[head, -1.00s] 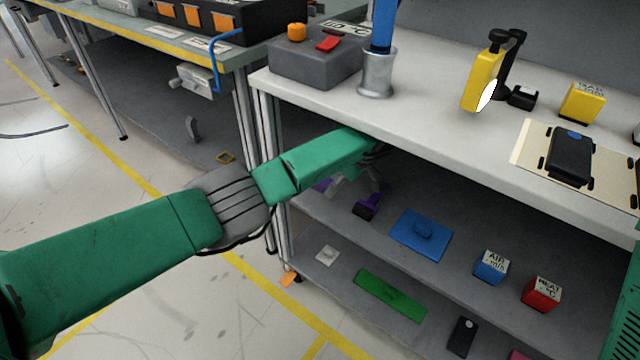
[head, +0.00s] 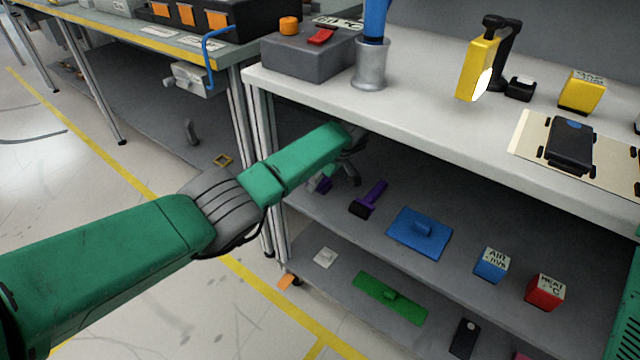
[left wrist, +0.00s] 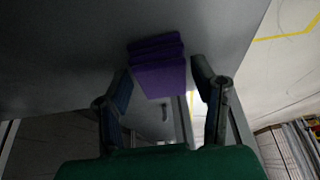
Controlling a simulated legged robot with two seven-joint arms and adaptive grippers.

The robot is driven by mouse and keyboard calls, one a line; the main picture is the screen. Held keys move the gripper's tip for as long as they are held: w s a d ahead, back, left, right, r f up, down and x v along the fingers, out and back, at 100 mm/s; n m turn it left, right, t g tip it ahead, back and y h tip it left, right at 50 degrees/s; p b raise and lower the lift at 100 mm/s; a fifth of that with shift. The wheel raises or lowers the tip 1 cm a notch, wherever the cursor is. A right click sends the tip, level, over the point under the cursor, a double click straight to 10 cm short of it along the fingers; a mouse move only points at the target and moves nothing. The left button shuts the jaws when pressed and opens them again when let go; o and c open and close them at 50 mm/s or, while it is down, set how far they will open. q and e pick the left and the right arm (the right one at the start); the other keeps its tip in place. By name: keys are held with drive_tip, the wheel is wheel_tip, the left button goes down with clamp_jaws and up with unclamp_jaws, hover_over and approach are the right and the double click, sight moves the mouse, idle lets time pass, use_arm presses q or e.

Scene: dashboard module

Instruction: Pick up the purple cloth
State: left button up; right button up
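The purple cloth (left wrist: 158,66) is a folded stack on the grey shelf in the left wrist view, at the tips of my left gripper (left wrist: 160,68). The two fingers are spread apart, one on each side of the cloth. I cannot tell whether either finger touches it. In the head view my left gripper (head: 340,177) is under the worktop, over the left end of the upper shelf. Only a small purple patch of the cloth (head: 323,185) shows there, the rest hidden behind the gripper. My right gripper is not in view.
A purple-handled tool (head: 370,198) lies right of the gripper, then a blue plate with a knob (head: 419,234) and blue (head: 491,265) and red (head: 544,292) blocks. The worktop edge (head: 440,150) is close above my left gripper. A table leg (head: 263,215) stands near the forearm.

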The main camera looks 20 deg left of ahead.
use_arm(q)
drive_tip(key=c, duration=0.6)
drive_tip(key=shift+o, duration=0.2)
drive_tip(key=shift+a, duration=0.25)
drive_tip(key=shift+r+p, duration=0.35)
drive_tip(key=shift+r, duration=0.15)
wheel_tip(320, 180, up, 3)
drive_tip(key=shift+w+r+p, duration=0.1)
drive_tip(key=shift+r+p, duration=0.05)
drive_tip(key=shift+p, duration=0.7)
drive_tip(key=s+a+p, duration=0.3)
drive_tip(key=s, duration=0.5)
drive_tip(key=s+a+p, duration=0.3)
drive_tip(key=s+p, duration=0.1)
drive_tip(key=s, duration=0.5)
drive_tip(key=shift+f, duration=0.45)
drive_tip(key=shift+o, duration=0.4)
drive_tip(key=shift+s, duration=0.1)
drive_tip(key=shift+r, duration=0.1)
drive_tip(key=shift+c, duration=0.2)
